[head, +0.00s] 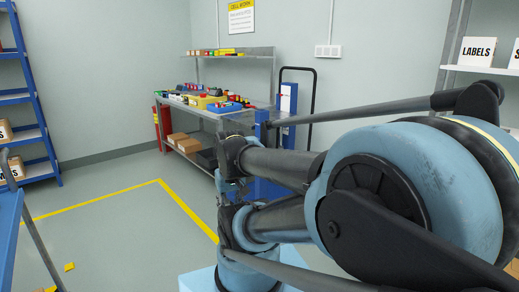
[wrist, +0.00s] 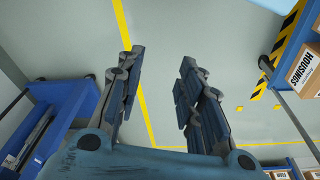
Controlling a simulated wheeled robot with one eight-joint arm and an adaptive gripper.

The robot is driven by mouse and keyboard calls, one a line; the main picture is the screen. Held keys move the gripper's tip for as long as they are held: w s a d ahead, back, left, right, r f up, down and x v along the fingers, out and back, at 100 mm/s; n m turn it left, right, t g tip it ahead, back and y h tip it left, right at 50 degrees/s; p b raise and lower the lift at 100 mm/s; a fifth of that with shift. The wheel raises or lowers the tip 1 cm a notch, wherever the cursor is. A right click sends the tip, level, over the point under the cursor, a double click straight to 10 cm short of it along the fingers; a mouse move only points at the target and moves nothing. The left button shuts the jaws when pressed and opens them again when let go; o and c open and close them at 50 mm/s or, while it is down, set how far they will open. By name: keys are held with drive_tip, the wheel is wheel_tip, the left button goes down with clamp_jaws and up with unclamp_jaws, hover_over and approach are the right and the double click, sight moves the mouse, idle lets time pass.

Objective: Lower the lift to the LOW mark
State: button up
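What looks like the lift, a blue frame with a black looped handle (head: 314,88) and a pale panel (head: 288,100), stands at the right end of the workbench in the head view. My arm hides much of its lower part. I cannot make out a LOW mark or the lift's height. In the wrist view my gripper (wrist: 160,65) is open, its two dark blue fingers apart with only bare floor between them. It touches nothing there. In the head view my arm hides the gripper or leaves it unclear.
A grey workbench (head: 195,108) with coloured parts stands at the back wall. Blue shelving (head: 40,130) is at left. The wrist view shows a blue-framed unit (wrist: 75,105) at left and a HOUSINGS box (wrist: 304,66) at right. Yellow-lined floor (head: 120,215) is clear.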

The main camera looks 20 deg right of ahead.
drive_tip(key=shift+d, duration=0.1)
drive_tip(key=w+d+r+n+h, duration=0.2)
drive_tip(key=w+d+r+n, duration=0.15)
drive_tip(key=w, duration=0.45)
drive_tip(key=w+d+r+n+h, duration=0.25)
drive_tip(key=w+d+r, duration=0.25)
drive_tip(key=w, duration=0.3)
drive_tip(key=w+d+r+n+t+h, duration=0.1)
drive_tip(key=w+d+n+h, duration=0.15)
drive_tip(key=w, duration=0.65)
drive_tip(key=w+d+r+n+h, duration=0.1)
drive_tip(key=w+d+n+h, duration=0.15)
drive_tip(key=w, duration=0.75)
drive_tip(key=w+d+f+n+t+h, duration=0.1)
drive_tip(key=w+d+f+n+h, duration=0.15)
drive_tip(key=w, duration=0.55)
drive_tip(key=w+d+f+n+h, duration=0.1)
drive_tip(key=w+f+n, duration=0.2)
drive_tip(key=w, duration=0.5)
drive_tip(key=w+a+f+n+t+h, duration=0.15)
drive_tip(key=w+f+n+h, duration=0.3)
drive_tip(key=w+f, duration=0.65)
drive_tip(key=x, duration=1.7)
drive_tip(key=shift+s+d+f+n, duration=0.25)
drive_tip(key=shift+f+n, duration=0.15)
drive_tip(key=shift+f, duration=0.35)
drive_tip(key=shift+t+y, duration=0.25)
clamp_jaws()
